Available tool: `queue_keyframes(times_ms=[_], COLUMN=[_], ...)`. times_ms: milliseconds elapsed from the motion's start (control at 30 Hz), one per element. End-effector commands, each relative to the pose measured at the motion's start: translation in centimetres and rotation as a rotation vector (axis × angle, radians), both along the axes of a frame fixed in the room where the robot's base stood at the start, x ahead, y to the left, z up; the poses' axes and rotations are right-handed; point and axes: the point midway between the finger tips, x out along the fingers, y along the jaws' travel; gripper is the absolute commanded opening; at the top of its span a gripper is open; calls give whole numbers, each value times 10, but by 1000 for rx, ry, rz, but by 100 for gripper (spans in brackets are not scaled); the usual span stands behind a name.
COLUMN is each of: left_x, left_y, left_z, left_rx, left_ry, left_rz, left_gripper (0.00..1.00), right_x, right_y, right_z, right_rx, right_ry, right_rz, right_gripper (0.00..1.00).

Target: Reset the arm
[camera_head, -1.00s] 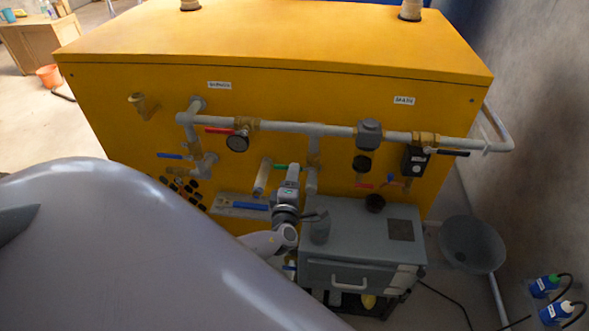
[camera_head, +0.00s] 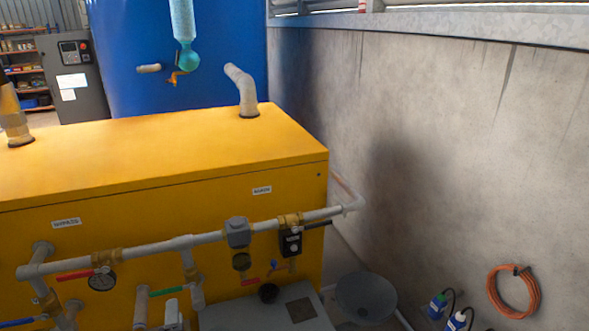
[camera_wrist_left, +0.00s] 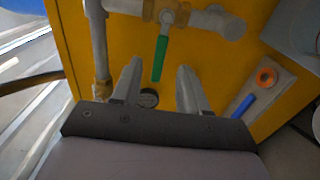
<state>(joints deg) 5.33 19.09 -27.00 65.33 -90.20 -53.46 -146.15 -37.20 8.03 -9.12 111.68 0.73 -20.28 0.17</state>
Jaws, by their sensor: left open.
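My left gripper (camera_head: 172,312) shows only in part at the bottom edge of the head view, in front of the yellow cabinet's pipework. In the left wrist view, my left gripper (camera_wrist_left: 160,68) has its two grey fingers spread, with nothing held. A green valve handle (camera_wrist_left: 160,58) appears between and beyond the fingertips; I cannot tell how far off it is. The green handle (camera_head: 168,291) also shows in the head view just above the gripper. My right gripper is not in view.
The yellow cabinet (camera_head: 150,150) carries pipes, valves and a pressure gauge (camera_head: 102,279). A grey box (camera_head: 265,312) and a grey funnel-like bowl (camera_head: 365,297) stand low in front. A blue tank (camera_head: 120,60) is behind. A concrete wall (camera_head: 450,160) closes the right side.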

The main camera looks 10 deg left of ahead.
Motion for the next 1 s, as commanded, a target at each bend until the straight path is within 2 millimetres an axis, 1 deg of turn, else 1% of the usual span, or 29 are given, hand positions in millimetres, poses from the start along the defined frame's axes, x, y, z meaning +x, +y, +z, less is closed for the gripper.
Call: queue_keyframes(times_ms=[67,167,267,300,367,400,467,500,567,600,667,700,800,867,900,967,1000], left_x=[-4,-15,-33,-41,-52,-60,-72,-80,-91,-99,-110,-117,-133,-143,-149,-157,-162], left_y=[-2,-7,-17,-23,-31,-37,-46,-53,-64,-71,-82,-89,-108,-118,-125,-134,-140], left_z=[-5,-19,-39,-48,-59,-66,-75,-80,-87,-90,-94,-96,-97,-95,-93,-89,-85], left_rx=[-62,-250,-548,-682,-884,-1016,-1210,-1339,-1529,-1652,-1833,-1951,-2235,-2395,-2498,-2643,-2733], left_ry=[-8,-39,-96,-124,-171,-203,-256,-294,-354,-396,-464,-512,-643,-729,-791,-887,-955], left_rz=[3,21,64,91,139,173,233,280,355,409,498,564,742,862,949,1085,1182], left_gripper=[44,44,44,44,44,44,44,44,44,44,44,44,44,44,44,44,44], right_x=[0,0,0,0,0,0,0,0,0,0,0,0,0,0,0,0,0], right_y=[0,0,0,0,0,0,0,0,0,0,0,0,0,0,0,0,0], right_z=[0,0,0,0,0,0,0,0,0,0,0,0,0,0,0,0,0], right_rx=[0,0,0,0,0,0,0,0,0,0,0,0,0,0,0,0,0], right_ry=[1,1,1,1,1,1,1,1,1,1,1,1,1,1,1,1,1], right_rz=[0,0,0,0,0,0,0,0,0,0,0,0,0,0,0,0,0], right_gripper=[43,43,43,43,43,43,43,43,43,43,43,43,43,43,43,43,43])
